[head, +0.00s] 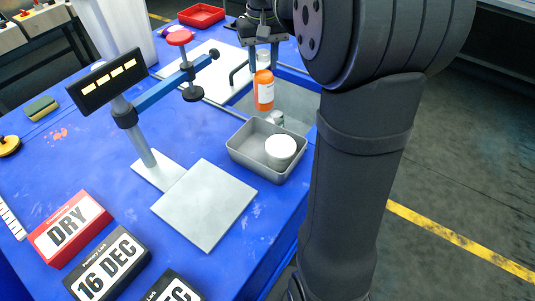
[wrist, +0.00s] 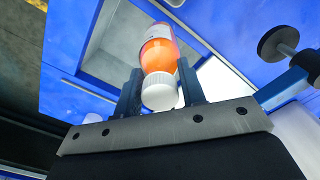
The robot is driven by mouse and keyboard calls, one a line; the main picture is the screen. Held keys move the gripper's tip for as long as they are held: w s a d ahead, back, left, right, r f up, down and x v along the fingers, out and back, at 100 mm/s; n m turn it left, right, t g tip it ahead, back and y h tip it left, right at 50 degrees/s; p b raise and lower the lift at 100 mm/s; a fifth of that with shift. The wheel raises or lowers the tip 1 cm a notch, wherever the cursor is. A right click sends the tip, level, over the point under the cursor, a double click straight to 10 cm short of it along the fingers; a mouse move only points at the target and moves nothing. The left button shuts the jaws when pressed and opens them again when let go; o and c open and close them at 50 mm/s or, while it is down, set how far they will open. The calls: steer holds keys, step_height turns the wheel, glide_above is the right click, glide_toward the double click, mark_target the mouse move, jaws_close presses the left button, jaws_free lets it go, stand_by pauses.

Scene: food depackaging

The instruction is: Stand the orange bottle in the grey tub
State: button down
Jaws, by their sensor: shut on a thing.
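The orange bottle (head: 264,90) hangs upright in the head view, with a white label and a white cap. My gripper (head: 263,50) is shut on its upper end. In the wrist view my gripper's fingers (wrist: 160,88) stand on either side of the bottle (wrist: 158,54), its white cap towards the camera. The grey tub (head: 253,167) is nearer the head camera than the bottle, and the bottle is outside it. A round white container (head: 281,148) sits in the right part of the tub. The tub's left part looks empty.
A small can (head: 277,118) shows at the tub's far edge; I cannot tell if it is inside. A square grey recess (head: 297,104) lies behind the tub. A stand with a blue arm (head: 160,93) is to the left. A pale plate (head: 205,205) lies in front.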

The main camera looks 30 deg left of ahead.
steer(key=s+d+r, duration=0.4)
steer(key=s+r, duration=0.1)
steer(key=s, duration=0.6)
step_height(320, 180, down, 10)
steer(key=shift+s+d+r+m, duration=0.25)
steer(key=shift+d+m, duration=0.1)
steer(key=shift+m, duration=0.05)
steer(key=shift+f, duration=0.15)
steer(key=c, duration=0.9)
jaws_free()
step_height(320, 180, up, 12)
